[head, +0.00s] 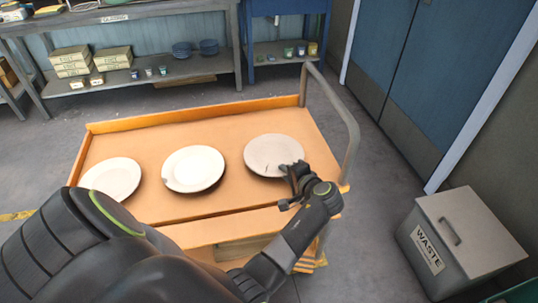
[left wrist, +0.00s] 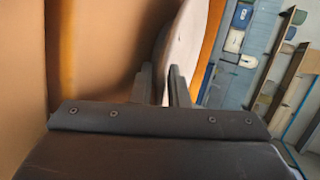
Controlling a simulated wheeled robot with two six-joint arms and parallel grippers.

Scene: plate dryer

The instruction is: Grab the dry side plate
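Three pale plates lie in a row on an orange-brown cart top (head: 230,212): a left plate (head: 112,178), a middle plate (head: 194,168) with a small dark mark at its left rim, and a right plate (head: 270,153) with a thin dark mark. I cannot tell which is dry. My left gripper (head: 288,172) is at the near right rim of the right plate. In the left wrist view its fingers (left wrist: 163,85) are close together, one on each side of the rim of the right plate (left wrist: 186,40). The pinched edge is partly hidden. My right gripper is not in view.
The cart has a raised rear lip (head: 195,115) and a grey handle (head: 345,115) at its right end. A grey waste bin (head: 465,235) stands at the right. Shelves with boxes (head: 75,62) and bowls (head: 208,47) stand behind. Grey floor is open around the cart.

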